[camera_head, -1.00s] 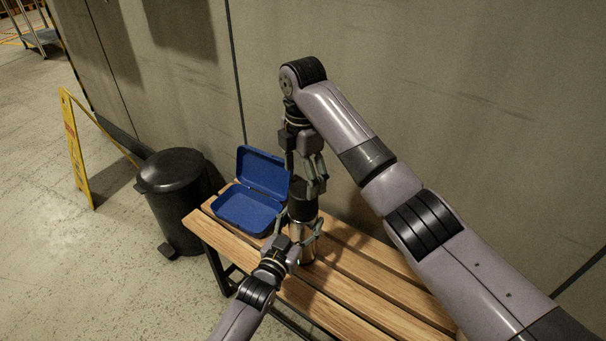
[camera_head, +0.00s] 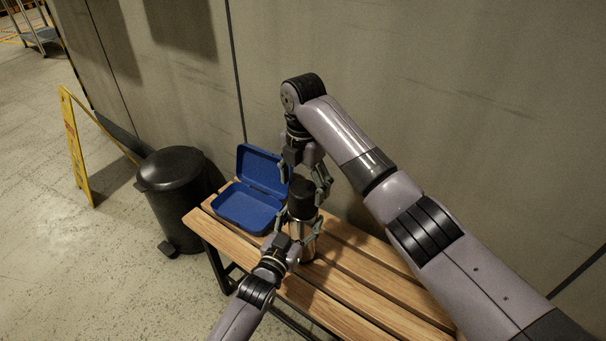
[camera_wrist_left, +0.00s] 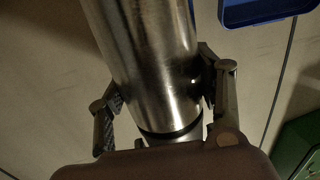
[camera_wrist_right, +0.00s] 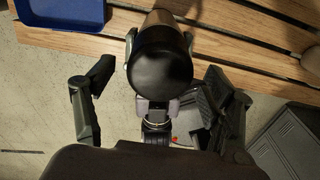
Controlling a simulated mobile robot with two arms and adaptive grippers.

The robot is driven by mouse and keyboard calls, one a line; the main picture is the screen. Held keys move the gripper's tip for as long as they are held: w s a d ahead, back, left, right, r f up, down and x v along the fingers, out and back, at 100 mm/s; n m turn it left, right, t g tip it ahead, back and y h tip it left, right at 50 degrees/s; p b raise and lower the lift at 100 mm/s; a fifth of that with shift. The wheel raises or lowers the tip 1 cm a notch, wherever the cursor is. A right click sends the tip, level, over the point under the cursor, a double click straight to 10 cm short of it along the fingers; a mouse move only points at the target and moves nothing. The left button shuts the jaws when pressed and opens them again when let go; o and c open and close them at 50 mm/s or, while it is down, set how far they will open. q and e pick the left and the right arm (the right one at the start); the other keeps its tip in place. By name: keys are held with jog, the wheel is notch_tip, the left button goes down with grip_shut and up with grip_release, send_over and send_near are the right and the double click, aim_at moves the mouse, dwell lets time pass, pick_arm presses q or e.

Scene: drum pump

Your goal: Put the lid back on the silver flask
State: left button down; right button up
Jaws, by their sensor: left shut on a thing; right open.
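The silver flask (camera_head: 301,236) stands upright on the wooden bench, with its black lid (camera_head: 301,192) on its top. My left gripper (camera_head: 305,240) is shut around the flask's silver body; the left wrist view shows the steel body (camera_wrist_left: 155,70) between its fingers. My right gripper (camera_head: 304,188) points down above the flask. Its fingers are open and spread apart. In the right wrist view the lid (camera_wrist_right: 162,65) shows round and black between and beyond the open fingers, touching neither. Whether the lid is fully seated cannot be told.
An open blue lunch box (camera_head: 247,208) sits left of the flask on the slatted bench (camera_head: 355,262). A black pedal bin (camera_head: 172,200) and a yellow floor sign (camera_head: 75,150) stand further left. The wall is close behind. The bench right of the flask is clear.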

aim_at(303, 226)
jog(key=shift+f, duration=2.35)
jog(key=shift+c, duration=0.5)
